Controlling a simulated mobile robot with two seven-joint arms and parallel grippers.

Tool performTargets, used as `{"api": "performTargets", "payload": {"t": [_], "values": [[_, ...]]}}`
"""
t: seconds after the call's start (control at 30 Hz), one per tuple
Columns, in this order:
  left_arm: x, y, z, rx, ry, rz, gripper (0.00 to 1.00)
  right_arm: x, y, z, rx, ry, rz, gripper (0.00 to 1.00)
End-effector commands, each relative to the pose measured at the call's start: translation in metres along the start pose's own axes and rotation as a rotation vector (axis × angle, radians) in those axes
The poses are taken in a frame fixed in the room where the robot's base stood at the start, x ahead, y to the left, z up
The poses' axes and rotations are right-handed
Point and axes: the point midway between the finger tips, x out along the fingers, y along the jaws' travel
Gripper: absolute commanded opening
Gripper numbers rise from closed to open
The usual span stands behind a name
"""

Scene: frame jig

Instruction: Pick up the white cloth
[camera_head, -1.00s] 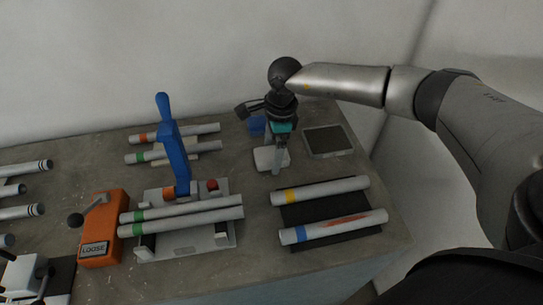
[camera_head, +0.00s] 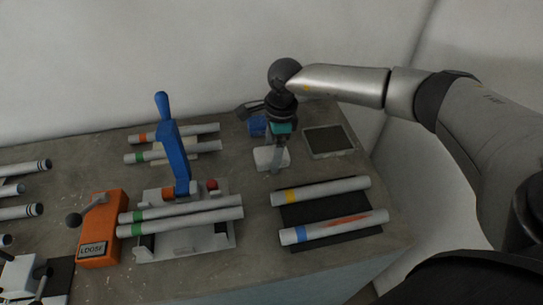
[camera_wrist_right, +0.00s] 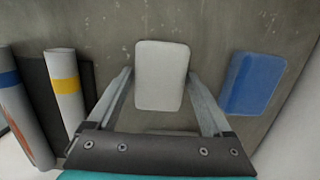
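The white cloth (camera_head: 266,158) is a small pale rounded block-like pad lying on the grey table, right of the blue-handled clamp in the head view. In the right wrist view the white cloth (camera_wrist_right: 161,75) lies between the two fingers, with a gap on each side. My right gripper (camera_head: 277,170) points down at the cloth in the head view and partly covers its right side. In the right wrist view my right gripper (camera_wrist_right: 160,84) is open, its fingers spread on either side of the cloth. My left gripper is not in view.
A blue block (camera_head: 257,126) sits just behind the cloth. A dark framed pad (camera_head: 328,141) lies to the right. Tubes on a black mat (camera_head: 332,215) lie in front. A blue-handled clamp (camera_head: 174,145) and an orange "LOOSE" block (camera_head: 100,232) stand left.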

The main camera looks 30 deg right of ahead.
Motion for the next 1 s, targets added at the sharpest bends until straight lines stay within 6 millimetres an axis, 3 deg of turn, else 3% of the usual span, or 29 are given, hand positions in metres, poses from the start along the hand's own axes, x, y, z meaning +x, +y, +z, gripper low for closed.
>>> {"api": "performTargets", "payload": {"t": [0.07,0.53,1.0], "values": [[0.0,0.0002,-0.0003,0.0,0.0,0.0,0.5,0.0001,0.0001,0.0002,0.0,0.0,0.0,0.74],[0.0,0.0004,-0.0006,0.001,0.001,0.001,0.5,0.0001,0.0,0.0001,0.0,0.0,0.0,0.21],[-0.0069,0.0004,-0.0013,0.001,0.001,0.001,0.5,-0.0085,-0.0004,0.0011,0.0,-0.001,-0.001,0.2]]}}
